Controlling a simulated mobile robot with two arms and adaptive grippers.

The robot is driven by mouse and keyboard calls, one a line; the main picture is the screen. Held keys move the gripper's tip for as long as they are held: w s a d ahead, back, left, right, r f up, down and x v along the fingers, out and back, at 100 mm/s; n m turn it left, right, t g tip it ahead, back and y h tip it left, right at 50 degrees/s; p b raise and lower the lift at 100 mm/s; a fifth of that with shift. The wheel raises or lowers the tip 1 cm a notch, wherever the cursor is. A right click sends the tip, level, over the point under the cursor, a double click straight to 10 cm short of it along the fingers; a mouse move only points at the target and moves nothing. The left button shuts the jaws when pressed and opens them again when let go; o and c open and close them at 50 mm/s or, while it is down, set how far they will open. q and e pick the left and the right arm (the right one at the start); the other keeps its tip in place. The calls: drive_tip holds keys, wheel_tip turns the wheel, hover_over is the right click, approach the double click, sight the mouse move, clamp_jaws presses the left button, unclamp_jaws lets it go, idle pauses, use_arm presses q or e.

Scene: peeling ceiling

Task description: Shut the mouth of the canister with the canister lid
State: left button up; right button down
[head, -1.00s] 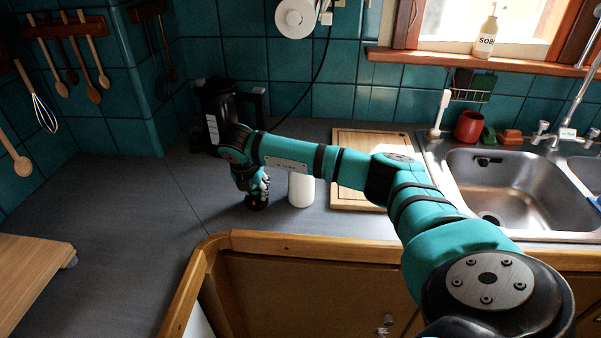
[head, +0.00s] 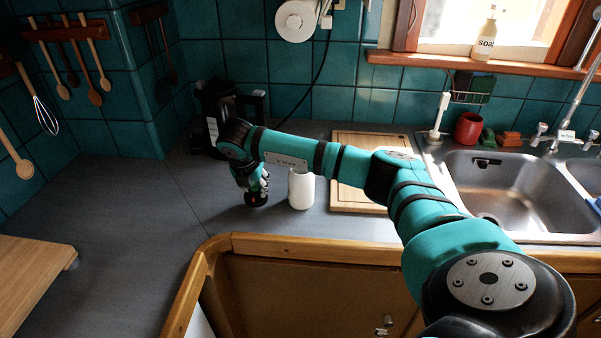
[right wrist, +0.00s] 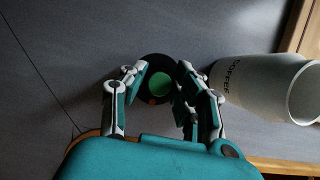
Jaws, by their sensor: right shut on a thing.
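The white canister (head: 301,189) stands upright on the grey counter, under my right forearm in the head view. In the right wrist view the canister (right wrist: 250,84) carries the word COFFEE, and its mouth faces the right edge, uncovered. The canister lid (right wrist: 157,69) is a dark disc with a green knob, apart from the canister. My right gripper (right wrist: 164,84) points down at the lid and is shut on it by the knob. In the head view the lid (head: 257,201) is low beside the canister, partly hidden by the fingers. My left gripper is not in view.
A black coffee machine (head: 216,110) stands behind my right wrist. A wooden cutting board (head: 352,197) lies right of the canister, partly under my arm. The sink (head: 520,190) is further right. The counter (head: 130,210) to the left is mostly clear, with another wooden board (head: 30,270) at far left.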

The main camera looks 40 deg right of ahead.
drive_tip(key=shift+r, duration=0.5)
drive_tip(key=shift+r+p, duration=1.4)
drive_tip(key=shift+r, duration=1.05)
